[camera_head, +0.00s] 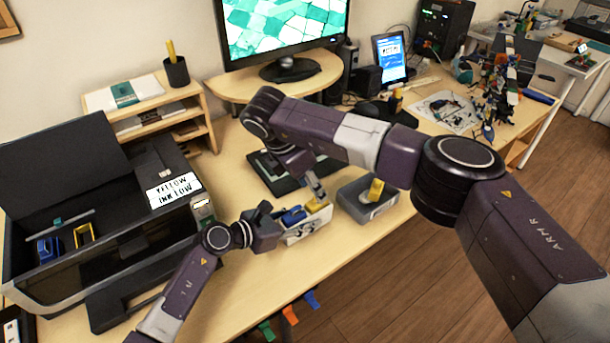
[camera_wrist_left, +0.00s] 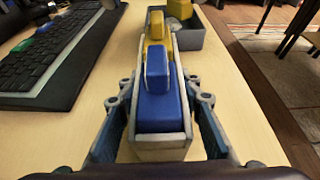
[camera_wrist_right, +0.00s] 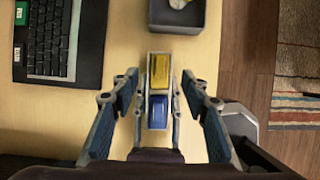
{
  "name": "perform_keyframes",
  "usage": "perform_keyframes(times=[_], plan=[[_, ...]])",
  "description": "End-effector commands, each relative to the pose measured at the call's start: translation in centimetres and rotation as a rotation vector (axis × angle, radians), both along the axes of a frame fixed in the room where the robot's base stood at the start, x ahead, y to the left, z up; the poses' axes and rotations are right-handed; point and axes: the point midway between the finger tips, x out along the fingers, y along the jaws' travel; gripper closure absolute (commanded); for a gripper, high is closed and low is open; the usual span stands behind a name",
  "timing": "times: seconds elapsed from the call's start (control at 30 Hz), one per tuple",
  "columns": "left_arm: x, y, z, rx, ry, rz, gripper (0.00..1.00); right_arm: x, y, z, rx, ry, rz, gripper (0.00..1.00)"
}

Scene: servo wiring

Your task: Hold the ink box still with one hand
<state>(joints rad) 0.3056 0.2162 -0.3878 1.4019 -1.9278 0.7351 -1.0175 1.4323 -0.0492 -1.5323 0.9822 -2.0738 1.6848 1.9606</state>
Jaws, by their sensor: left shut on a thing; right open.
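The ink box (camera_head: 307,226) is a narrow pale open box on the desk. It holds a blue cartridge (camera_wrist_left: 157,92) and a yellow cartridge (camera_wrist_right: 159,70) in a row. My left gripper (camera_head: 268,224) comes from the left and is shut on the ink box, with one finger along each long side in the left wrist view (camera_wrist_left: 160,95). My right gripper (camera_head: 318,188) is open above the box. In the right wrist view its fingers (camera_wrist_right: 159,88) stand apart on either side of the box, holding nothing.
A grey bin (camera_head: 352,204) with a yellow cartridge (camera_head: 376,190) stands just beyond the box. The open printer (camera_head: 150,262), labelled "YELLOW INK LOW" (camera_head: 174,190), is at the left. A keyboard (camera_wrist_left: 50,52) lies beside the box. Colored tags hang at the desk's front edge.

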Motion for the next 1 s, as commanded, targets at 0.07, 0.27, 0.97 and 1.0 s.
perform_keyframes(times=[0.07, 0.27, 0.97, 1.0], plan=[[0.0, 0.0, 0.0, 0.0, 0.0, 0.0, 0.93, 0.3, -0.5, -1.5, -0.001, 0.003, -0.002, 0.58], [0.0, 0.0, 0.0, 0.0, 0.0, 0.0, 0.93, 0.9, -1.4, -4.0, -0.001, 0.003, -0.001, 0.58], [0.0, 0.0, 0.0, 0.0, 0.0, 0.0, 0.93, 1.2, -1.7, -5.0, 0.001, 0.001, 0.001, 0.84], [0.0, 0.0, 0.0, 0.0, 0.0, 0.0, 0.93, 1.2, -1.7, -5.0, 0.001, 0.001, 0.001, 0.89]])
